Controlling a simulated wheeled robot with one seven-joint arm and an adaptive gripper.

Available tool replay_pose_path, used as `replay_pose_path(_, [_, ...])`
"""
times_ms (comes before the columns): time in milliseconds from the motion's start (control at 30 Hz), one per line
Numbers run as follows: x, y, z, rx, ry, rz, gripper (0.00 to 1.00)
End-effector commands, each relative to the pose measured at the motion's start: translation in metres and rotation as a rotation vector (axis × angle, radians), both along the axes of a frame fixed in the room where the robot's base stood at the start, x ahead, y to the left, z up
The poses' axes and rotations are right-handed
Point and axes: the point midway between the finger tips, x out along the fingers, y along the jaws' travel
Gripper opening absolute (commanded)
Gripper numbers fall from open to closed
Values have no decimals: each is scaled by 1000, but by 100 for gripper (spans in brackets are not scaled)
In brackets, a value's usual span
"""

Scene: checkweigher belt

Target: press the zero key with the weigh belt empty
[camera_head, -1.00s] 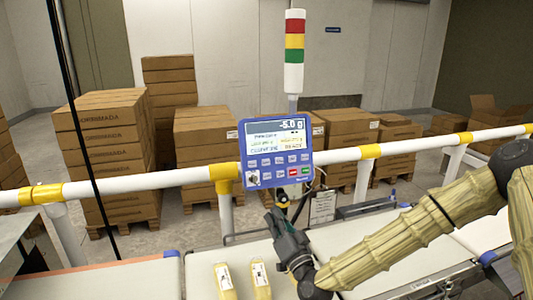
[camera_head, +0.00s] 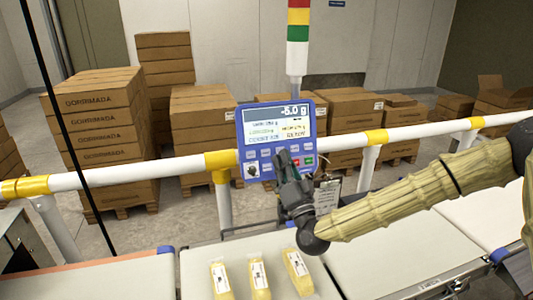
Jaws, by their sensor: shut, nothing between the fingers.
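The blue weigher panel (camera_head: 245,130) stands above the white rail, and its display (camera_head: 288,111) reads -5.0 g. Below the display are rows of small keys (camera_head: 252,155), with a red and a green one at the lower right. Key labels are too small to read, so I cannot tell the zero key. My dark gripper (camera_head: 284,158) is shut and empty, its tips in front of the panel's lower middle keys, hiding some. I cannot tell whether it touches. The middle belt (camera_head: 195,262) carries three yellow packs (camera_head: 221,282) with white labels; whether it is the weigh belt is unclear.
A white rail with yellow collars (camera_head: 120,174) runs across behind the belts. More belts lie left (camera_head: 110,277) and right (camera_head: 385,255). A light tower (camera_head: 298,35) rises behind the panel. Stacked brown cartons (camera_head: 105,120) stand beyond the rail.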

Motion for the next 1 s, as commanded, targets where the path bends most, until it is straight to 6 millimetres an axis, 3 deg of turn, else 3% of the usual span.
replay_pose_path(600, [59, 18, -21, -2, -1, -3, 0])
replay_pose_path(1000, [76, 23, -23, 0, 1, -2, 0])
